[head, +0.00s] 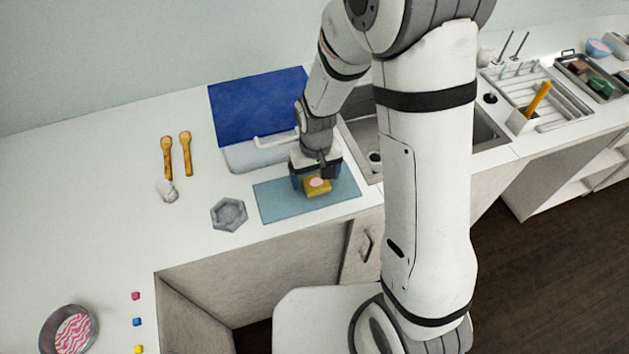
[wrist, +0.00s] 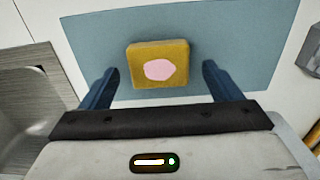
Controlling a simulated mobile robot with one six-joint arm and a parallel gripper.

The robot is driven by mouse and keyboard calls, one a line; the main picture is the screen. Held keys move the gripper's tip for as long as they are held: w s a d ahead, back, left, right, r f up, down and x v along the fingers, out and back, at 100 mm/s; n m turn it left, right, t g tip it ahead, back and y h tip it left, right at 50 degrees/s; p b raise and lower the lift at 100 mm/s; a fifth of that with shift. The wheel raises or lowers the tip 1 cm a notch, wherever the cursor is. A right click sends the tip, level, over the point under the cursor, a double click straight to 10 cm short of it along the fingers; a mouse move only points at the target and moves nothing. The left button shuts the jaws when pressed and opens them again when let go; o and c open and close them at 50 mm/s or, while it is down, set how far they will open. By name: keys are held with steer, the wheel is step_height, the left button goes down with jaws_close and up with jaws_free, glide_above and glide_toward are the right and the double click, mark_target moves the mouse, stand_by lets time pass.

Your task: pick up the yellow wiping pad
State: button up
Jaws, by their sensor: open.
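The yellow wiping pad (head: 318,186) is a small square block with a pink patch on its top. It lies on a blue-grey mat (head: 275,205) at the counter's front edge. In the wrist view the pad (wrist: 135,71) sits in front of my gripper (wrist: 160,80), centred between the two blue fingers. The fingers are open, with a gap on each side of the pad, and hold nothing. In the head view my gripper (head: 314,180) is right at the pad and its body hides part of the mat. I cannot tell the exact height of the fingertips over the mat.
A grey hexagonal dish (head: 229,214) stands left of the mat. A blue board (head: 255,102) is behind, and the sink (head: 362,133) is to the right. Two wooden spoons (head: 186,150) lie at left. The counter left of the dish is mostly clear.

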steer(key=shift+f, duration=0.45)
steer(key=shift+c, duration=0.6)
steer(key=c, duration=0.9)
steer(key=shift+c, duration=0.2)
